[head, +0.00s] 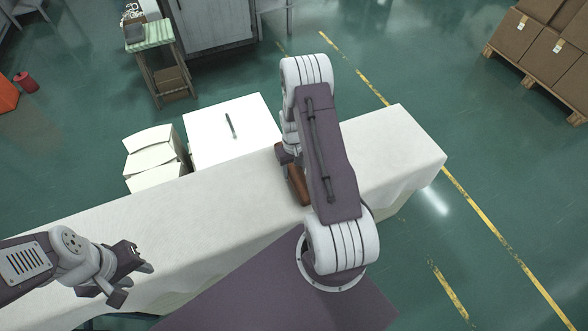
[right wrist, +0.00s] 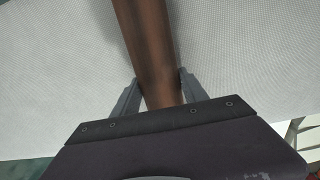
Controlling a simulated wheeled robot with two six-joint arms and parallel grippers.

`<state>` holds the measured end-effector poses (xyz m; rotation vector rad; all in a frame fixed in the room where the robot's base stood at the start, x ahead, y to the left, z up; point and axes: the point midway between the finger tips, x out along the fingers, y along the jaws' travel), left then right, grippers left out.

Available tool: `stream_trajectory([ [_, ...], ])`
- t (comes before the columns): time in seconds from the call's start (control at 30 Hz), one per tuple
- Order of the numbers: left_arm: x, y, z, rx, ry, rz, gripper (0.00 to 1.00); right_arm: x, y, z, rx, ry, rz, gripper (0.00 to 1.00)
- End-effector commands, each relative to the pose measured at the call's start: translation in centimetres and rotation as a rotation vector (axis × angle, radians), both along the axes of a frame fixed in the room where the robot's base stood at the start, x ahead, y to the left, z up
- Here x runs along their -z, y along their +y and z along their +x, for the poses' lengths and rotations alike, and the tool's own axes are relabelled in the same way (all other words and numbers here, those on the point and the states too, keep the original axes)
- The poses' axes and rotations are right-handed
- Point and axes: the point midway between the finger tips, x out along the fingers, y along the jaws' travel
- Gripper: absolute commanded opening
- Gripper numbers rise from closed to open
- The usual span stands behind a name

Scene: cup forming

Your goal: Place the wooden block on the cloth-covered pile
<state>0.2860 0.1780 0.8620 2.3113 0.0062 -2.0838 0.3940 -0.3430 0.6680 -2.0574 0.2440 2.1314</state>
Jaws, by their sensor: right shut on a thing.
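The wooden block (head: 299,188) is brown and long, and shows beside my right arm, over the cloth-covered table; the arm hides part of it. In the right wrist view my right gripper (right wrist: 156,88) is shut on the block (right wrist: 148,45), one finger on each side, with white cloth behind it. I cannot tell whether the block touches the cloth. My left gripper (head: 131,279) is open and empty over the table's near left end. A white pile (head: 152,158) stands just beyond the table; I cannot tell whether it is the cloth-covered pile.
The long table (head: 200,220) has a white cloth hanging over its edges and is mostly bare. A flat white-topped box (head: 212,152) with a dark thin item stands behind it. A small wooden stand (head: 165,75) and stacked cartons (head: 535,45) are farther off on the green floor.

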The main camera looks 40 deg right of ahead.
Motion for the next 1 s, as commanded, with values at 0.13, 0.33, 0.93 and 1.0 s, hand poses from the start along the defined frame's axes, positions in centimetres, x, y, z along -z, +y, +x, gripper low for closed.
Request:
stream_trajectory([
  [0.13,0.2,0.0,0.0,0.000,0.000,0.000,0.36,0.3,0.0,0.0,0.000,0.000,0.000,0.56],
  [0.33,0.2,0.0,0.0,0.000,0.000,0.000,0.36,0.3,0.0,0.0,0.000,0.000,0.000,0.73],
  [0.93,-1.3,0.0,0.0,0.000,0.000,0.000,0.36,-9.3,-0.1,0.4,0.000,-0.004,-0.002,0.73],
  [1.0,-1.5,0.0,0.0,0.000,0.000,0.000,0.36,-10.5,-0.1,0.4,0.000,-0.003,-0.002,0.73],
])
